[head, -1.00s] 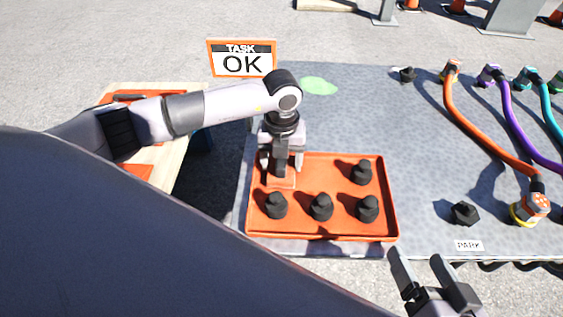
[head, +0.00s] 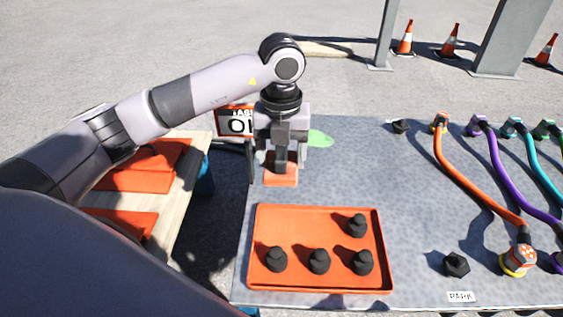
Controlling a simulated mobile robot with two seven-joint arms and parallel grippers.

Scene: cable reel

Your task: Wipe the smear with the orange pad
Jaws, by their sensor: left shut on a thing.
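The orange pad (head: 281,180) is held under my left gripper (head: 281,165), whose jaws are shut on it. It shows over the grey table (head: 420,190), behind the tray. I cannot tell whether the pad touches the table top. The smear is a pale green patch (head: 321,139) on the table, just right of and behind the gripper. The gripper partly hides the smear's left side. My right gripper is out of view.
An orange tray (head: 376,287) with several black knobs lies in front. Orange, purple and teal cables (head: 459,182) lie at the right. A "TASK OK" sign (head: 237,124) is partly hidden behind my arm. A wooden bench (head: 176,230) with orange panels stands left.

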